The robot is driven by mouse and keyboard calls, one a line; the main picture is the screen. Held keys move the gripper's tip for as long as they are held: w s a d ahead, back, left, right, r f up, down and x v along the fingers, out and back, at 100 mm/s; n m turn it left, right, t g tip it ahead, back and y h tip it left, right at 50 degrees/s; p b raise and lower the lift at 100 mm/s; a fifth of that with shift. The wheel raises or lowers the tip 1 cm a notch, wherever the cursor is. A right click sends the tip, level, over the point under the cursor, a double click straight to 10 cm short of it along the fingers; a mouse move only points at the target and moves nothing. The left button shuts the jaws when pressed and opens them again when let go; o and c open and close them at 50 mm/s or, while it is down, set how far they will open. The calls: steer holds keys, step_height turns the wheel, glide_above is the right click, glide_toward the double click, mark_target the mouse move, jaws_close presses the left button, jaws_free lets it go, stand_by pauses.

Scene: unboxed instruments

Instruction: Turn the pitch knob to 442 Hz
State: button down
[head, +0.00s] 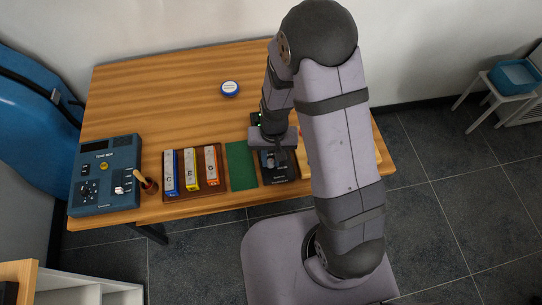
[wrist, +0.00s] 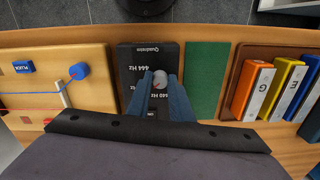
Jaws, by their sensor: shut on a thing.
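The black tuner box (wrist: 130,55) lies on the table, with white Hz labels on its face; one reads 444 Hz, and others lower down are partly covered by my fingers. Its pale grey pitch knob (wrist: 160,77), with a small red mark, sits between my fingertips. My gripper (wrist: 161,84) is shut on the knob from above. I cannot tell exactly which label the red mark faces. In the head view the box (head: 280,178) is partly hidden under my gripper (head: 273,156).
A green mat (wrist: 207,75) lies right beside the box in the wrist view, then a brown tray (wrist: 243,65) of coloured C, E and G bars. A wooden board (wrist: 60,60) with a blue peg stands on the other side. A blue tone box (head: 105,170) stands at the table's left.

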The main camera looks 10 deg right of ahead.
mark_target(272, 162)
steer(key=shift+w+m+p, duration=0.1)
steer(key=shift+m+p, duration=0.25)
steer(key=shift+m, duration=0.75)
steer(key=c, duration=1.6)
jaws_free()
steer(key=shift+r, duration=0.1)
steer(key=shift+d+r+b, duration=0.1)
steer(key=shift+r+b, duration=0.5)
steer(key=shift+r, duration=3)
